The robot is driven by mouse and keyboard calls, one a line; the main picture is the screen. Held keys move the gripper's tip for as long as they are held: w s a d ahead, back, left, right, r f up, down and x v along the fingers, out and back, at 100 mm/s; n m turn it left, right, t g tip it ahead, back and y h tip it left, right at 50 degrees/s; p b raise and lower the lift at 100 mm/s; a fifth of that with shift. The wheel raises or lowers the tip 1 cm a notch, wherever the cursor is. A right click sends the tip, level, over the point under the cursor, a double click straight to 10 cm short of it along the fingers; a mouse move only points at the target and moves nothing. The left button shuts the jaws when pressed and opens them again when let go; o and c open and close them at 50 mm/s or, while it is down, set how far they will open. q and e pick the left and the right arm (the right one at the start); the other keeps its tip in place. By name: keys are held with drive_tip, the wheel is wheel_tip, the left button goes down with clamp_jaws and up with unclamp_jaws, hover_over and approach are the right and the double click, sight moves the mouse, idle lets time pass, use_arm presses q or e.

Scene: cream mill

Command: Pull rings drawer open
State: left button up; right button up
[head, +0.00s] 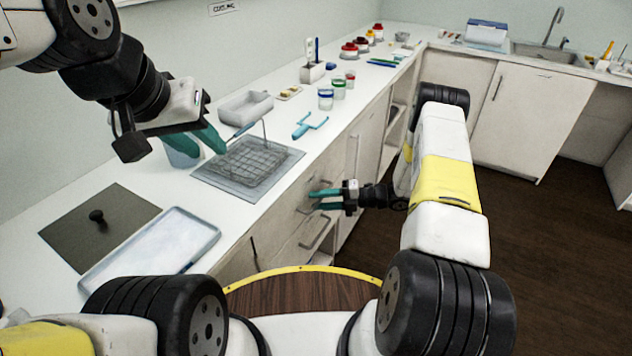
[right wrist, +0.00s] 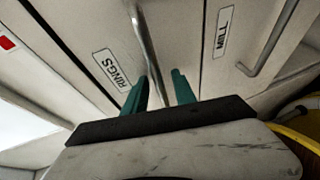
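The rings drawer (right wrist: 78,45) is a pale front labelled RINGS in the right wrist view, and it looks shut. Its metal bar handle (right wrist: 143,35) runs down between the green fingers of my right gripper (right wrist: 160,94). The fingers are apart, one on each side of the bar, with visible gaps; contact is not clear. In the head view my right gripper (head: 326,199) is at the drawer fronts below the counter edge. My left gripper (head: 203,140) hangs above the counter near a bluish cup (head: 182,153); its finger opening is unclear.
The drawer labelled MILL (right wrist: 245,45) with its own handle (right wrist: 268,45) is beside the rings drawer. On the counter are a wire rack (head: 250,163) on a grey mat, a pale tray (head: 150,250) and a blue tool (head: 308,125). The dark floor (head: 530,250) to the right is clear.

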clamp_jaws()
idle(1.4)
